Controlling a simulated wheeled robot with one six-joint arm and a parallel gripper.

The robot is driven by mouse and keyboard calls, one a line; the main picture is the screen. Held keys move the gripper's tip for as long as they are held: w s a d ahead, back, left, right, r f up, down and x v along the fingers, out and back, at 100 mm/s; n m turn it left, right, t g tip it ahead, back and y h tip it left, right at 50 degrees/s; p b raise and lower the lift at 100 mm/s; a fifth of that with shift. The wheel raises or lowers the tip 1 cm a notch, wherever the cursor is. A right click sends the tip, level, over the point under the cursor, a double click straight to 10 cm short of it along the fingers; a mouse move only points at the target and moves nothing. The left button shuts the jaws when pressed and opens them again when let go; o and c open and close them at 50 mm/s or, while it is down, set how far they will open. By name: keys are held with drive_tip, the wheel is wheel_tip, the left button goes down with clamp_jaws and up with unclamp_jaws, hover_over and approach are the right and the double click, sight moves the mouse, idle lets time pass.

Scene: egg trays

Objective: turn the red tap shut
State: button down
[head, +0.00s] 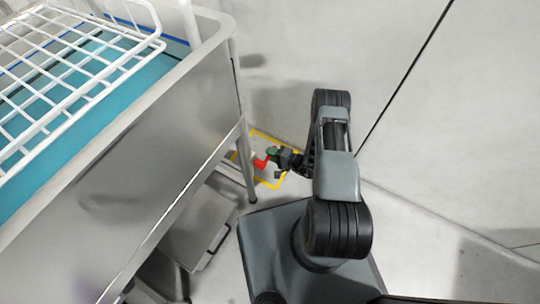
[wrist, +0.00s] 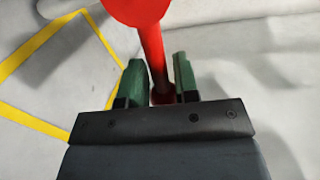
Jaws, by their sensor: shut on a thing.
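The red tap (head: 261,163) is low beside the leg of the metal tank, above a yellow-outlined patch of floor. In the wrist view the red tap (wrist: 150,45) shows a round red end at the top and a red bar running down between the fingers. My gripper (head: 275,155) reaches it from the right. In the wrist view the green fingers of my gripper (wrist: 159,82) stand on either side of the red bar and are shut on it. The far side of the tap and its pipe are hidden.
The metal tank (head: 150,120) with teal liquid and a white wire rack (head: 70,60) fills the left. A grey box with a handle (head: 200,232) sits under it. Yellow floor lines (head: 285,170) mark the patch. A pale wall stands behind; floor at right is clear.

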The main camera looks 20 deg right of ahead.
drive_tip(key=shift+w+d+r+n+t, duration=0.25)
drive_tip(key=shift+w+r+n+t, duration=0.2)
drive_tip(key=shift+r, duration=0.3)
drive_tip(key=c, duration=0.8)
unclamp_jaws()
drive_tip(key=shift+s+a, duration=0.1)
drive_tip(key=shift+s, duration=0.05)
drive_tip(key=p+v, duration=0.3)
drive_tip(key=v, duration=1)
drive_tip(key=shift+s+d+r+p, duration=0.2)
drive_tip(key=shift+s+d+p, duration=0.05)
drive_tip(key=shift+p, duration=0.15)
